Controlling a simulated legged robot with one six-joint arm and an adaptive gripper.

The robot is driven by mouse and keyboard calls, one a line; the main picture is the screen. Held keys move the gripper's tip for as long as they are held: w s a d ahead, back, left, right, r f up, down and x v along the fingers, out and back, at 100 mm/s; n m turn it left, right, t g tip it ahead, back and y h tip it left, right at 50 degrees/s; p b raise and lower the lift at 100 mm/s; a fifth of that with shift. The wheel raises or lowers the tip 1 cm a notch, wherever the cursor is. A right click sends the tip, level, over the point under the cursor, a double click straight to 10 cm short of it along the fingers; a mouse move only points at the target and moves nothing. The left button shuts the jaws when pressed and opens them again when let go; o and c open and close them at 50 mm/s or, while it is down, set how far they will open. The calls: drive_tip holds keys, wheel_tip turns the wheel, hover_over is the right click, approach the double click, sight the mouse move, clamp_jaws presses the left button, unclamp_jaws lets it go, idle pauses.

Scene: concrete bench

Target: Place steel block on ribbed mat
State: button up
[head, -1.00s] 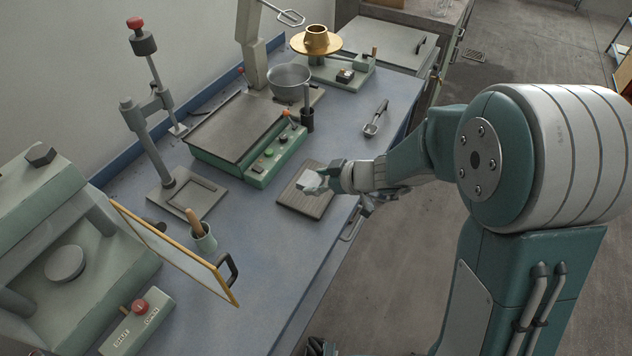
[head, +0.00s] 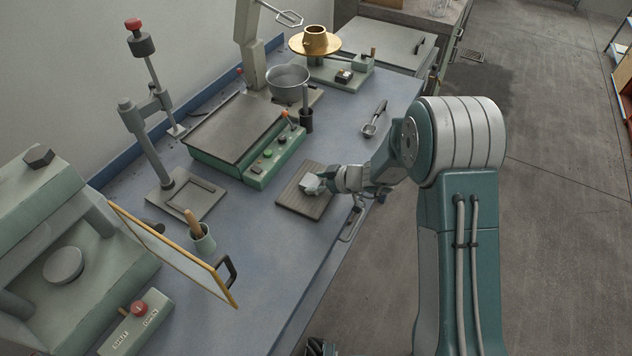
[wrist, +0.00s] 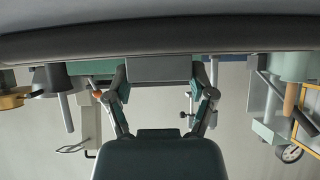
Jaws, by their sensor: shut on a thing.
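The ribbed mat (head: 290,197) is a dark, brownish rectangle lying on the blue bench top near its right edge. The steel block (head: 311,185) is a small light-grey piece over the middle of the mat. My gripper (head: 321,182) is shut on it, reaching in from the right. I cannot tell whether the block touches the mat or is just above it. In the wrist view, the block (wrist: 160,69) is a plain grey face between my two fingers; the mat cannot be made out there.
A green hotplate (head: 240,135) with knobs stands just behind the mat. A black holder (head: 306,121) and a metal scoop (head: 375,118) are farther back. A cup with a wooden handle (head: 203,243) and a yellow-framed panel (head: 175,252) stand at the left front.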

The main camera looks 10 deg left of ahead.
drive_tip(key=o, duration=1.3)
drive_tip(key=shift+c, duration=0.2)
drive_tip(key=shift+r, duration=0.1)
drive_tip(key=v, duration=1.2)
drive_tip(key=s+d+r+m+g+h, duration=0.1)
drive_tip(key=s+d+r+m+h, duration=0.35)
drive_tip(key=s+r, duration=0.85)
drive_tip(key=s+d+r+m+t+h, duration=0.3)
drive_tip(key=s+d+r+m+h, duration=0.3)
drive_tip(key=s+d+m, duration=0.4)
drive_tip(key=s+d, duration=0.1)
drive_tip(key=s, duration=0.2)
drive_tip(key=shift+d+r, duration=0.3)
drive_tip(key=shift+r, duration=0.05)
